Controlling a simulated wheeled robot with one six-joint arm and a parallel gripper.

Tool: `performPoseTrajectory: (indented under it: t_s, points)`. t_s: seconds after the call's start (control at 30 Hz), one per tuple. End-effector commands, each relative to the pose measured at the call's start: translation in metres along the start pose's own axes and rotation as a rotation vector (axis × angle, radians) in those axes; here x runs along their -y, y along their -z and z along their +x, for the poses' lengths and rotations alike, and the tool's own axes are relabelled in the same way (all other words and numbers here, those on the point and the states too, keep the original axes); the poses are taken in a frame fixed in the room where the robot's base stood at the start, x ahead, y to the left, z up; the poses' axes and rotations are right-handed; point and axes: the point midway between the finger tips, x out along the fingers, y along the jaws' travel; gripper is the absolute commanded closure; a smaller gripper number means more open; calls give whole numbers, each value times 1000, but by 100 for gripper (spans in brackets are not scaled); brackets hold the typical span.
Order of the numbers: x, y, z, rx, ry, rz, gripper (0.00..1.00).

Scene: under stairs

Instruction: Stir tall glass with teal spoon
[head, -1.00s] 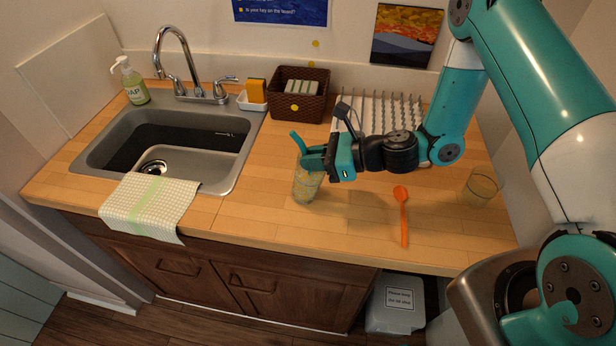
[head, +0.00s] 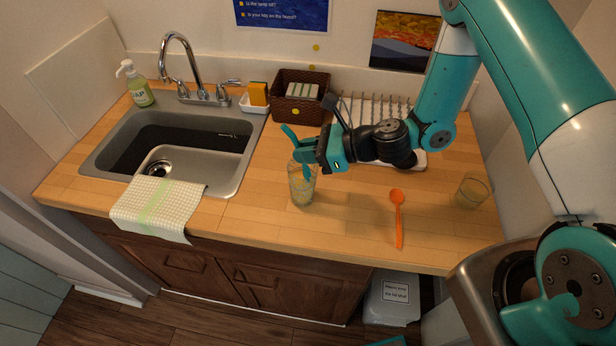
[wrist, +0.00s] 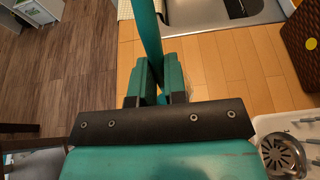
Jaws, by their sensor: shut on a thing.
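The tall glass (head: 301,192) stands upright on the wooden counter in the head view, right of the sink. My gripper (head: 309,152) is just above the glass and shut on the teal spoon (head: 290,134). One end of the spoon sticks up to the left of the fingers; its other end points down toward the glass, and I cannot tell how deep it reaches. In the wrist view the teal spoon (wrist: 150,40) runs between the two fingers of my gripper (wrist: 157,80). The glass is mostly hidden there.
An orange spoon (head: 398,215) and a short glass (head: 472,192) are on the counter to the right. A dish rack (head: 415,160) and a brown basket (head: 290,107) stand behind. The sink (head: 225,180) with a cloth (head: 160,207) is at left. The counter front is mostly clear.

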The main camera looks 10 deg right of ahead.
Motion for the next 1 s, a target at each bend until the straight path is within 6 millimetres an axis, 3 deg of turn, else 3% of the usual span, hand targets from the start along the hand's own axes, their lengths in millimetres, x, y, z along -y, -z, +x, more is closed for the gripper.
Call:
performPoseTrajectory:
  t_s: [0.03,0.5,1.0]
  points:
    - [0,-11,-2,1,-1,-2,100]
    - [1,-60,-5,1,0,-3,100]
    - [1,-65,-4,2,0,-1,100]
